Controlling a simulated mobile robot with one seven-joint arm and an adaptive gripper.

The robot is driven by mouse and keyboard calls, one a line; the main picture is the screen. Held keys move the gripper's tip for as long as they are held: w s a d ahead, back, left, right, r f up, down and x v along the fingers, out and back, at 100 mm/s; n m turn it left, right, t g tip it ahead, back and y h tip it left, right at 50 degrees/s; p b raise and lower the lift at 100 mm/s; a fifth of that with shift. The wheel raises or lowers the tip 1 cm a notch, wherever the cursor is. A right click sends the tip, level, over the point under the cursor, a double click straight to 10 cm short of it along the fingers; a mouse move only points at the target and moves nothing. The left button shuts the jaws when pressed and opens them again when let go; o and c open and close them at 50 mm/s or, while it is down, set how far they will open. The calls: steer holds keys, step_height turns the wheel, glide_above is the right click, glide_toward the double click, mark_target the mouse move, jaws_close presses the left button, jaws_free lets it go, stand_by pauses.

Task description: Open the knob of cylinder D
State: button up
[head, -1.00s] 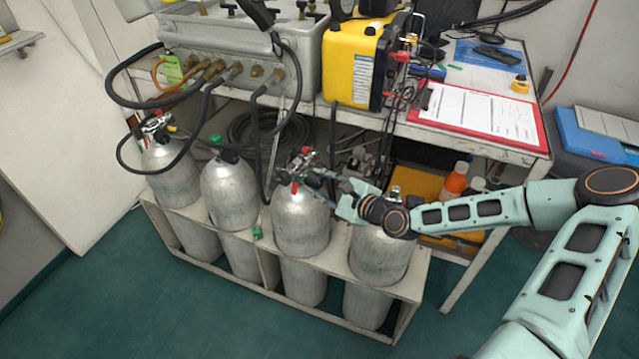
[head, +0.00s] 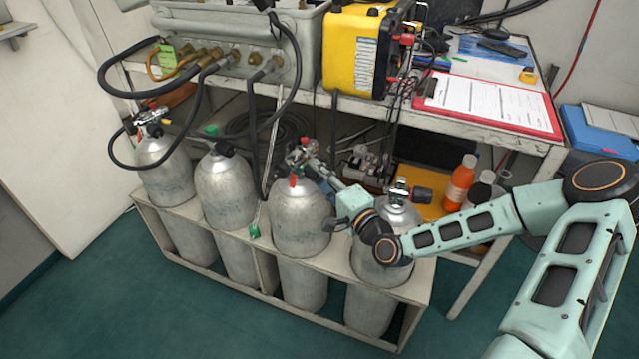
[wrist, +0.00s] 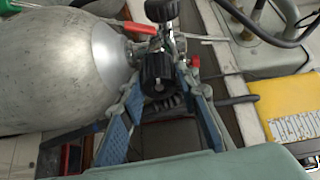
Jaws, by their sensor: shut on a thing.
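Several grey cylinders stand in a white rack. I see no letter on any of them, so I cannot tell which is D. My gripper (head: 318,168) is at the valve (head: 300,155) of the third cylinder from the left (head: 300,225). In the wrist view this cylinder (wrist: 60,70) lies at left, and my gripper (wrist: 160,85) has its fingers on either side of a black ribbed knob (wrist: 157,72), shut on it. The knob is mostly hidden in the head view. The rightmost cylinder (head: 400,213) has a dark knob (head: 422,194) at its valve, free of my gripper.
The rack (head: 265,275) encloses the cylinders' lower parts. Black hoses (head: 253,140) hang from the grey panel box (head: 235,70) near the valves. The table (head: 540,147) edge is behind. Orange (head: 460,183) and dark bottles stand right of the cylinders. Green floor is open in front.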

steer(key=n+b, duration=0.1)
steer(key=n, duration=0.1)
steer(key=n+y+b, duration=0.1)
steer(key=b, duration=0.1)
steer(key=n+t+b, duration=0.1)
steer(key=n+b, duration=0.1)
steer(key=shift+f+n+y, duration=0.3)
steer(key=shift+y, duration=0.1)
steer(key=shift+r+n+y+b, duration=0.1)
steer(key=shift+n+y+b, duration=0.45)
steer(key=shift+n, duration=0.65)
steer(key=shift+r+n+y+b, duration=0.1)
steer(key=shift+n+y+b, duration=0.25)
steer(key=shift+n+b, duration=0.6)
steer(key=shift+n, duration=0.35)
steer(key=o, duration=1.2)
steer(key=shift+c, duration=0.2)
steer(key=v, duration=1.2)
steer(key=shift+p, duration=0.3)
